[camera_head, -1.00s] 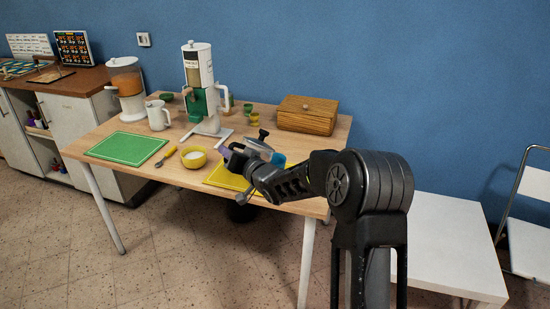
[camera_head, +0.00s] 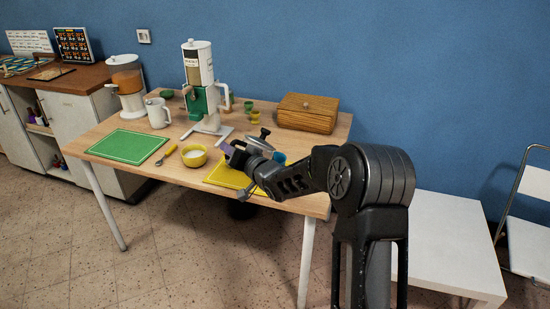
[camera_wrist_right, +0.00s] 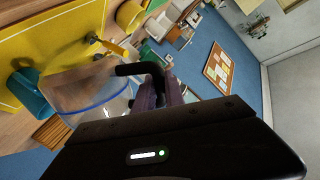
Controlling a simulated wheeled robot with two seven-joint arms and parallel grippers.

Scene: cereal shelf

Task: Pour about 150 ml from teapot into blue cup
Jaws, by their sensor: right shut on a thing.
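The teapot (camera_head: 260,144) has a silvery body and a black lid knob, partly hidden behind my right arm. In the right wrist view its clear body (camera_wrist_right: 88,88) with a blue band shows beside its black handle. My right gripper (camera_head: 236,153) is shut on that handle; its purple fingers (camera_wrist_right: 160,92) show in the wrist view. The blue cup (camera_wrist_right: 31,93) is teal and stands on the yellow mat, close to the teapot body. In the head view only a bit of the blue cup (camera_head: 280,158) shows behind the gripper. I cannot see any liquid flowing. My left gripper is out of view.
A yellow bowl (camera_head: 194,157) stands left of the yellow mat (camera_head: 225,178). A white-green dispenser (camera_head: 203,90), a white mug (camera_head: 158,113), a green mat (camera_head: 127,147) and a wooden box (camera_head: 307,113) are also on the table. The front left corner is clear.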

